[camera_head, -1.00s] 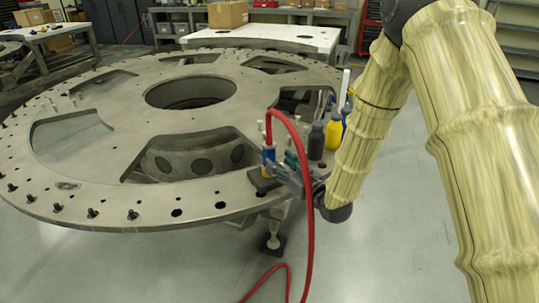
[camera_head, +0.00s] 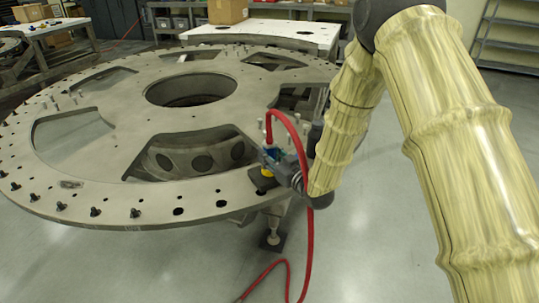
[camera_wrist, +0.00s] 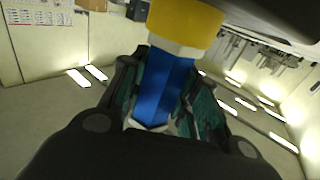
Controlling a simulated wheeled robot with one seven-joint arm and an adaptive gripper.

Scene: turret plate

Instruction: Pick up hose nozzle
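The hose nozzle has a blue body and a yellow collar, with a red hose arching up from it. In the head view the nozzle (camera_head: 269,154) is at the near right rim of the turret plate (camera_head: 135,180), partly covered by my gripper (camera_head: 273,160). In the wrist view its blue body (camera_wrist: 168,88) lies between the teal finger pads of my gripper (camera_wrist: 170,85), and the yellow collar (camera_wrist: 185,25) is above. The pads are close on both sides. A sliver of light shows beside the right pad, so firm contact is unclear.
The red hose (camera_head: 308,225) hangs to the floor in front of the plate. Dark bolts (camera_head: 94,212) stand along the near rim. My arm hides the area right of the nozzle. A white table (camera_head: 270,30) stands behind. The floor at right is open.

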